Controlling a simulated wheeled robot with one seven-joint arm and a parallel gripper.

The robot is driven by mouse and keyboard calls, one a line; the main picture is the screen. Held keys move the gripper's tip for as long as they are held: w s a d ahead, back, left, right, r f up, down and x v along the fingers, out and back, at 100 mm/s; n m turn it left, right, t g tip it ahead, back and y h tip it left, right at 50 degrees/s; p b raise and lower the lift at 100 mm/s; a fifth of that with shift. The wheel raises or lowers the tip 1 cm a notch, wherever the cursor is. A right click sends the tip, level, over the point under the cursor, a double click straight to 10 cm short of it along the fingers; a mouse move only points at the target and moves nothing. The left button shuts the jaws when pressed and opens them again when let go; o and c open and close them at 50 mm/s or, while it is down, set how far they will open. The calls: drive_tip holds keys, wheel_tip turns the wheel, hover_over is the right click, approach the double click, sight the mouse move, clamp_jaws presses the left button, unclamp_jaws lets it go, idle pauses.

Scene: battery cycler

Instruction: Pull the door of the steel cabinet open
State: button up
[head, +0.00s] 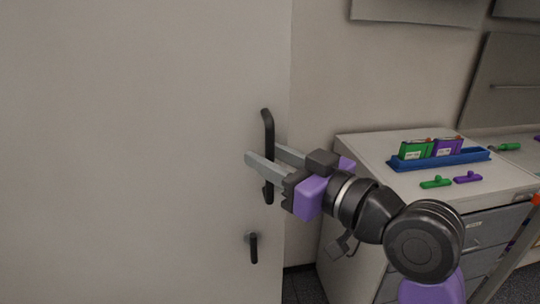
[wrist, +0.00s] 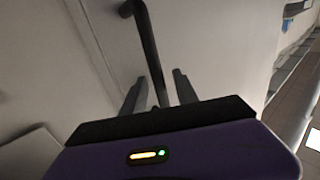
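The steel cabinet's door (head: 130,150) is a large pale panel filling the left of the head view. Its dark vertical bar handle (head: 267,130) is near the door's right edge, and the handle also shows in the wrist view (wrist: 146,40). My gripper (head: 262,155) is at the handle with its two grey fingers apart, one on each side of the bar. In the wrist view the fingers (wrist: 158,90) also stand apart with the bar between them. I cannot tell whether either finger touches it. The door looks closed.
A small dark latch (head: 253,247) sits below the handle. To the right, a drawer unit (head: 375,150) carries a blue tray (head: 440,160) with green and purple packs. Green (head: 436,182) and purple (head: 467,177) pieces lie in front of the tray.

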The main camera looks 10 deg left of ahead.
clamp_jaws()
idle(1.4)
